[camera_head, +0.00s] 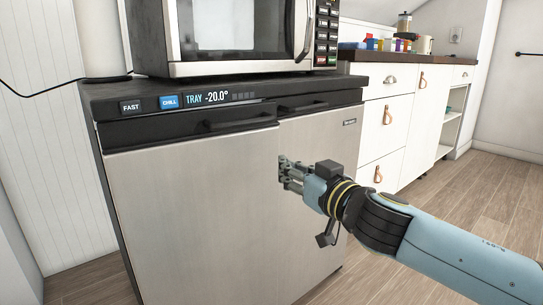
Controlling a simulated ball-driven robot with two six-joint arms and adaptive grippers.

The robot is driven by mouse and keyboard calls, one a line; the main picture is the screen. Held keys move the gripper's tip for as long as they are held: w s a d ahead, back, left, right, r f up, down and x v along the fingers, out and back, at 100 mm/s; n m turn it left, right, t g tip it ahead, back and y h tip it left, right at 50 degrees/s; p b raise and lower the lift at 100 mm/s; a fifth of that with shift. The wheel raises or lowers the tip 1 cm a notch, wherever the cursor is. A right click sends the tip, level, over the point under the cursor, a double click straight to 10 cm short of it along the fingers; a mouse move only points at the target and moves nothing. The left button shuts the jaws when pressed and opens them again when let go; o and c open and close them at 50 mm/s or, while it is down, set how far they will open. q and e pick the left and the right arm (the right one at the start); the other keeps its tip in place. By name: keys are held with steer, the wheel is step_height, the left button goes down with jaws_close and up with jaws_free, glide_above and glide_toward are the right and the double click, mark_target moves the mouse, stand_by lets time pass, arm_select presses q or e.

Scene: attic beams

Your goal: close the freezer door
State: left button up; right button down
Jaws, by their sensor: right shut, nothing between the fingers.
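The freezer (190,210) is a low steel-fronted unit with a dark top and two doors side by side. The left door (190,200) has a dark handle (238,119) and stands slightly proud of the right door (335,135). I cannot tell exactly how far it is open. My right gripper (284,170) is shut and empty, its fingertips at the left door's right edge, in front of the right door. Whether they touch the door is unclear. My right arm hides the lower part of the right door. My left gripper is out of view.
A microwave (250,40) stands on the freezer top. A display strip (205,98) runs above the left door. White drawer cabinets (415,115) with a dark counter stand to the right. Wooden floor (490,205) is clear at the right.

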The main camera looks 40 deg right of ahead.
mark_target(264, 153)
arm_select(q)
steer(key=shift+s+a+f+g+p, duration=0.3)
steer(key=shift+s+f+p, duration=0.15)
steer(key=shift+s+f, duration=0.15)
arm_select(e)
steer(key=w, duration=0.7)
steer(key=shift+d, duration=0.1)
